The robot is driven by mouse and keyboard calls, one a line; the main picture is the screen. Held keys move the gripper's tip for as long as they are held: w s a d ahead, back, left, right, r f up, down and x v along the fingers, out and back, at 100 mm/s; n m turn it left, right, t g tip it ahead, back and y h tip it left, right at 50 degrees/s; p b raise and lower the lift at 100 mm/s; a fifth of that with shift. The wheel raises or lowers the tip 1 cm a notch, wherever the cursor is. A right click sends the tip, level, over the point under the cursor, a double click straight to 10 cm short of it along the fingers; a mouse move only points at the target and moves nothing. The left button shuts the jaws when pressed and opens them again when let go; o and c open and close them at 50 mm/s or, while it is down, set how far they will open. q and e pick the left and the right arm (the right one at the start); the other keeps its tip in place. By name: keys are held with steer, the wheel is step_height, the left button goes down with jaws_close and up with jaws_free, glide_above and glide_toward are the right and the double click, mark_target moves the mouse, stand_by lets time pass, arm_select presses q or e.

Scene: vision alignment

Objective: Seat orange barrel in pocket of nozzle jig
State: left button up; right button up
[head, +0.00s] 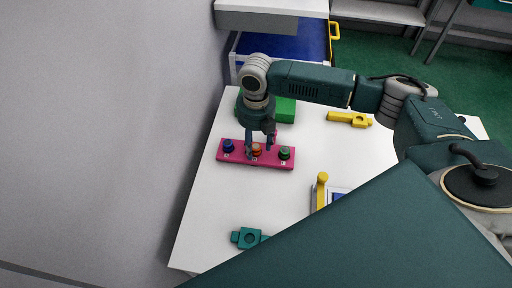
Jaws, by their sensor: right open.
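An orange barrel (256,150) stands in the middle place of a pink rack (238,155) on the white table. A blue barrel stands to its left and a green one to its right in the same rack. My right gripper (260,145) points down over the orange barrel, open, with its fingers close around it; I cannot tell whether they touch it. A teal block with a round opening (249,238) lies near the front left edge, and a yellow piece with a ring-like opening (350,119) lies at the back right. I cannot tell which is the nozzle jig. My left gripper is not in view.
A green block (285,110) stands behind the rack. A yellow upright handle (322,190) stands by a blue and grey item, partly hidden by my body. The table (225,200) is clear between the rack and the teal block. A grey wall is at left.

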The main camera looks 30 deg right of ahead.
jaws_close()
